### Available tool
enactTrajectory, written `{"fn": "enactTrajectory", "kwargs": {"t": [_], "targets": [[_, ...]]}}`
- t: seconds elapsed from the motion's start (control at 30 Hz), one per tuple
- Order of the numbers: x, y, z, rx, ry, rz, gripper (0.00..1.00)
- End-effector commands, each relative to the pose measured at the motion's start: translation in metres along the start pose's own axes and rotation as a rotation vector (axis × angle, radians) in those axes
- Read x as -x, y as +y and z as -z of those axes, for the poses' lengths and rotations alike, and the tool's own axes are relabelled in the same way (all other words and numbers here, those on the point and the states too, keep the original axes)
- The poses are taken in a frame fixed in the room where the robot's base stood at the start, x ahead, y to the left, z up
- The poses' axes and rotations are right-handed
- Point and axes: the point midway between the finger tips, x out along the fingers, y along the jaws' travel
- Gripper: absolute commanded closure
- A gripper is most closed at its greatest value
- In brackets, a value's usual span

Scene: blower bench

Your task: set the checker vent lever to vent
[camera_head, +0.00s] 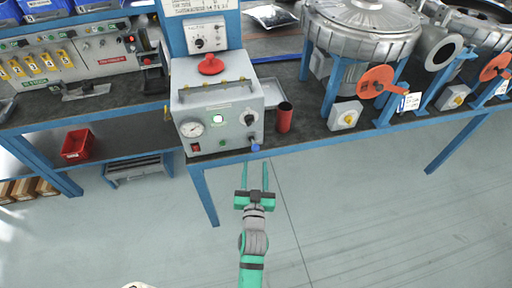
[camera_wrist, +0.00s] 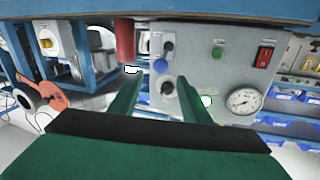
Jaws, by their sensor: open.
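The checker is a grey box (camera_head: 188,160) on the bench, with a gauge, a black knob and a lamp on its front. A small lever with a blue tip (camera_head: 255,147) sits at the lower right of that front. It also shows in the wrist view, where the picture is upside down, as a blue tip (camera_wrist: 160,67) below a black pivot (camera_wrist: 168,45). My gripper (camera_head: 254,165) is open and empty, in front of the checker's lower right. In the wrist view the blue tip appears between my fingertips (camera_wrist: 158,76); I cannot tell whether they touch it.
A red cup (camera_head: 284,118) stands just right of the checker. The bench front edge (camera_head: 330,141) runs close by my fingers. A grey box with a yellow knob (camera_head: 345,116) and an orange disc (camera_head: 377,81) are farther right. The floor (camera_head: 340,220) in front is clear.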

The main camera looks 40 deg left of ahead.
Motion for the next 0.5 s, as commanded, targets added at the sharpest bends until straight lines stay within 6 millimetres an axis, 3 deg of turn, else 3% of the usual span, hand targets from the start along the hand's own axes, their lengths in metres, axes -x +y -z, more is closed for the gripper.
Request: {"fn": "enactTrajectory", "kwargs": {"t": [0.5], "targets": [[-0.078, -0.002, 0.0, 0.001, 0.0, 0.003, 0.57]]}}
